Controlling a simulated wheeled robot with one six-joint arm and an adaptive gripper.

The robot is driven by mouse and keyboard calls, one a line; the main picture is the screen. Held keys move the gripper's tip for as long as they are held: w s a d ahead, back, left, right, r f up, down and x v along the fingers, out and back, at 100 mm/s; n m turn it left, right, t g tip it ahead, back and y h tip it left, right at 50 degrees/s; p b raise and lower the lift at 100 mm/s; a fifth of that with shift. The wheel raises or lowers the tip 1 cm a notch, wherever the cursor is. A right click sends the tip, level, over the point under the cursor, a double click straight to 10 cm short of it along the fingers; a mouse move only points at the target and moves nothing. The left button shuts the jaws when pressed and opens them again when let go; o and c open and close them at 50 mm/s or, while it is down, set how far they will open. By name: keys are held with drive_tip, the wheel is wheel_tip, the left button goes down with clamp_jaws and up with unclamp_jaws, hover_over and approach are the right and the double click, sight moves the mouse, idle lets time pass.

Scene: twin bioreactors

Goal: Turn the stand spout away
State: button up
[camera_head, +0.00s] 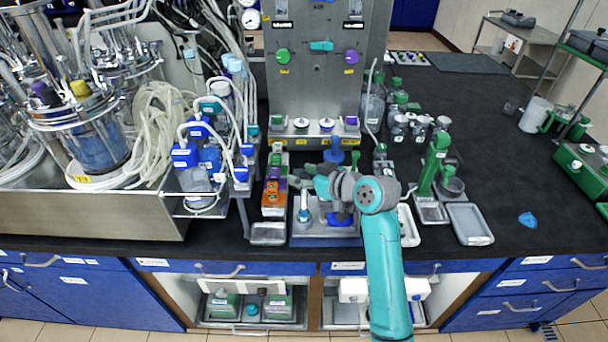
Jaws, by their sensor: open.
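A blue stand (322,236) sits near the front edge of the bench at the middle, with a small white-and-blue upright part (304,208) on its left side. My teal and grey arm reaches in from the lower right and covers much of this stand. My gripper (302,183) is above the stand's left part, small and partly hidden by my wrist; its jaws are open and I see nothing held. A blue knob-like part (334,152) shows just behind my wrist. I cannot clearly make out a spout, which way it points, or whether my gripper touches it.
A green stand (434,165) and grey tray (470,224) are to the right. An orange-and-green block (274,196) and blue-capped bottles (207,158) with tubing are to the left. A grey valve panel (322,60) rises behind. The bench's right side has free room around a blue patch (527,220).

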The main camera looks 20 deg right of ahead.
clamp_jaws()
drive_tip(key=shift+m+h, duration=0.3)
drive_tip(key=shift+a+m+t+h, duration=0.15)
drive_tip(key=shift+m+t+h, duration=0.35)
drive_tip(key=shift+m+h, duration=0.45)
drive_tip(key=m+h, duration=0.3)
drive_tip(key=h, duration=0.1)
drive_tip(key=shift+t, duration=0.3)
drive_tip(key=m+h, duration=0.3)
drive_tip(key=h, duration=0.1)
drive_tip(key=shift+m+g, duration=0.35)
drive_tip(key=shift+g, duration=0.05)
drive_tip(key=shift+m+g+h, duration=0.8)
drive_tip(key=shift+m+h, duration=0.55)
drive_tip(key=shift+m, duration=0.05)
